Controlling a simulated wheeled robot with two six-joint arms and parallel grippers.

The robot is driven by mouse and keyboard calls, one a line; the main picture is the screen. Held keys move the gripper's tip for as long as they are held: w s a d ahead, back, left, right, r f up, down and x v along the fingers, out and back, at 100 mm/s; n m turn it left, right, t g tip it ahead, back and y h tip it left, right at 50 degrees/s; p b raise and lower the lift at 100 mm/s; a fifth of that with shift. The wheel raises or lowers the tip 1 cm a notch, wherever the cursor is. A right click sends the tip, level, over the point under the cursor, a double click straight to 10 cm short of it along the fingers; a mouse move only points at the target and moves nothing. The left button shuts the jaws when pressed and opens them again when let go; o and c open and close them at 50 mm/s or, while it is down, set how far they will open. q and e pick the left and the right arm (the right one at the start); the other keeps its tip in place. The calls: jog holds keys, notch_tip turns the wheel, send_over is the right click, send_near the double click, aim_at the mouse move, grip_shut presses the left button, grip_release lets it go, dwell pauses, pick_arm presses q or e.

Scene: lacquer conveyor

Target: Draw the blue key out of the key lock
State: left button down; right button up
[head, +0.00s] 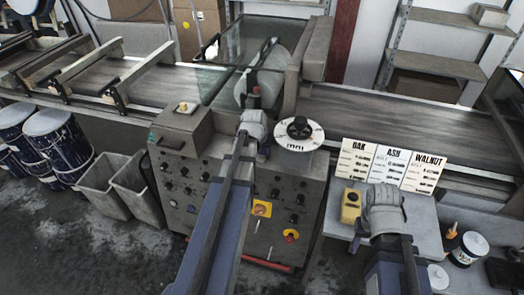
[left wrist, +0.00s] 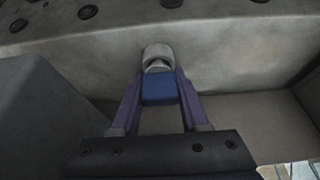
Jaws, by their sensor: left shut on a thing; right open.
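In the left wrist view the blue key (left wrist: 158,91) shows as a blue block between the two fingers of my left gripper (left wrist: 158,80), which is shut on it. The round grey key lock (left wrist: 158,56) sits directly beyond the key on a pale metal face. Key and lock meet in the picture; how far the key's shaft is in the lock is hidden. In the head view my left gripper (head: 257,103) is at the conveyor machine, and the key cannot be made out there. My right gripper (head: 384,200) is over the small table at right, its fingers mostly hidden.
A control cabinet (head: 176,150) with several knobs stands left of my left arm. A round dial (head: 299,130) is just right of my left gripper. Cards for oak, ash and walnut (head: 391,163) and a yellow box (head: 349,206) are beside my right gripper.

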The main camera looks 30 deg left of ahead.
pick_arm(q)
jog(key=shift+r, duration=0.1)
dwell(0.3)
jog(key=shift+r+p, duration=2.4)
jog(key=shift+p, duration=0.05)
notch_tip(320, 180, up, 3)
jog(key=p, duration=0.3)
jog(key=shift+r, duration=0.1)
